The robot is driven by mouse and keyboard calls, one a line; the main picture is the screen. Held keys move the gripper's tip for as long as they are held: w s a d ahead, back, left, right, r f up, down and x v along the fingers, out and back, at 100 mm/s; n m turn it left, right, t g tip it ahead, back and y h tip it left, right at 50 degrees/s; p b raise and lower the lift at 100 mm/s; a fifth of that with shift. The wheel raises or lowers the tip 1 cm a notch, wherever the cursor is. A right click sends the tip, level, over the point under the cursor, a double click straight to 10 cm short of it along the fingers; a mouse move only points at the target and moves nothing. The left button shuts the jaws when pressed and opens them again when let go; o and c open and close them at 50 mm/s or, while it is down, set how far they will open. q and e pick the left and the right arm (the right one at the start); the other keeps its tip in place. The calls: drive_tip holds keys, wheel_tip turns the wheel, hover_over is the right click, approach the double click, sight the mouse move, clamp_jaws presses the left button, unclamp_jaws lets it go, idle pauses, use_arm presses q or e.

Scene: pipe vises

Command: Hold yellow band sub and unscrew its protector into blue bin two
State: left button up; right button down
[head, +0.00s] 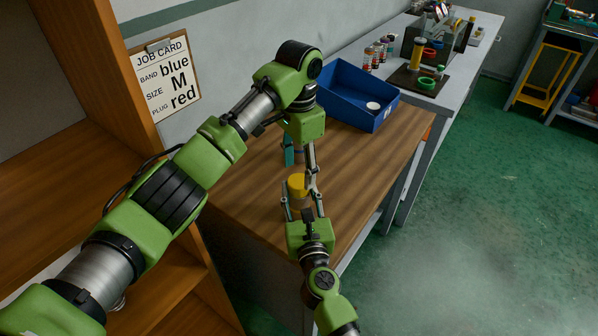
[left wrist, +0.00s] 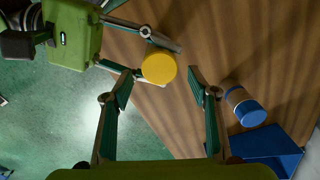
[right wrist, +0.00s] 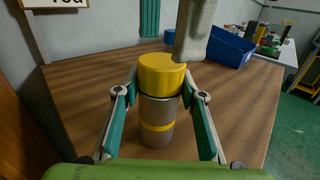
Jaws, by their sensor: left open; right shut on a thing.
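The yellow band sub (right wrist: 156,128) is a grey-brown upright cylinder with a yellow band. Its yellow protector (right wrist: 160,74) covers the top; it also shows in the head view (head: 297,185) and left wrist view (left wrist: 158,67). My right gripper (head: 300,208) is shut around the sub below the protector. I cannot tell whether the sub's base touches the bench. My left gripper (left wrist: 161,76) is open above the protector, pointing down, one fingertip on either side of it in the left wrist view. The blue bin (head: 338,89) stands farther back on the bench, with a white round thing inside.
A blue-capped cylinder (left wrist: 246,108) stands on the bench between the sub and the bin. A job card (head: 165,78) hangs at left beside the wooden shelf (head: 90,130). A grey table (head: 455,75) with several coloured parts stands behind. The bench's right side is clear.

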drive_tip(key=c, duration=1.2)
unclamp_jaws()
drive_tip(key=shift+c, duration=0.2)
drive_tip(key=shift+s, duration=0.1)
